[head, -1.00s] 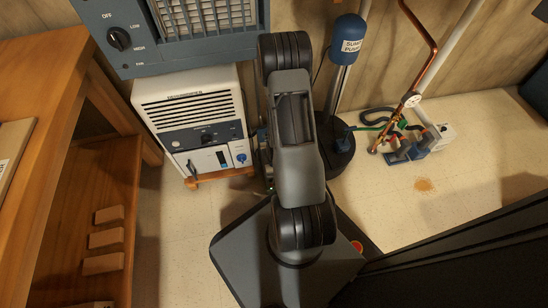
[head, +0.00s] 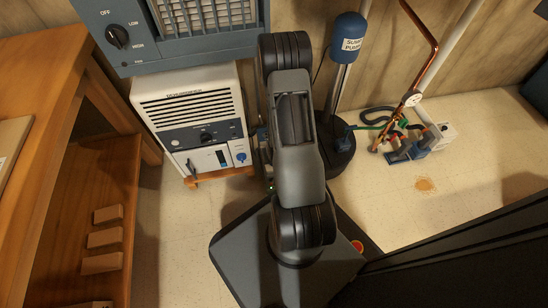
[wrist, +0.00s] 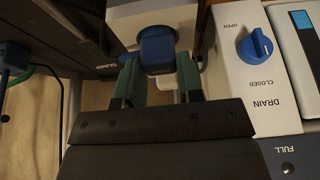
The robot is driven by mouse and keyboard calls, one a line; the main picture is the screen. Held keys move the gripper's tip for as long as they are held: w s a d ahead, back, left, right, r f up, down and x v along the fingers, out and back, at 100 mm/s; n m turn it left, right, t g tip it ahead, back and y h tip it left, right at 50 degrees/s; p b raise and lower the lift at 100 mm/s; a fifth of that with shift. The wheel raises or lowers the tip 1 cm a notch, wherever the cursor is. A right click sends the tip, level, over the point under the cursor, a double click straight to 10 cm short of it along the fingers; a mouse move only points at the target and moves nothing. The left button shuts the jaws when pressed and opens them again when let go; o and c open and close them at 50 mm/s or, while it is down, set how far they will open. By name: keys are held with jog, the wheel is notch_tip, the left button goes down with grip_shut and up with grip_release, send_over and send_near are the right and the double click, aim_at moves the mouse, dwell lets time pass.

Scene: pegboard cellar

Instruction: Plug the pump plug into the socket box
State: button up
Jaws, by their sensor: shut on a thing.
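The blue pump plug (wrist: 157,48) is between the two green fingertips of my gripper (wrist: 160,82) in the wrist view, and the gripper is shut on it. The plug's blue body faces the camera. Its far end is hidden. A white box face (wrist: 128,22), perhaps the socket box, is right behind the plug. Whether the plug is inside it or only in front of it, I cannot tell. In the head view my arm hides the gripper and plug. The blue sump pump (head: 349,32) stands upright behind the arm.
The white dehumidifier (head: 190,108) stands close left of my arm; its blue drain knob (wrist: 255,46) shows near the gripper. A blue heater (head: 150,55) is above it. A wooden shelf (head: 75,190) is at left. Pipes and a hose (head: 375,115) lie at right, with open floor (head: 470,170) beyond.

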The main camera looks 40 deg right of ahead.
dwell(0.8)
jog(key=o, duration=1.6)
jog(key=shift+c, duration=0.2)
jog(key=shift+r, duration=0.15)
jog(key=shift+r+p, duration=2.85)
jog(key=shift+r, duration=0.6)
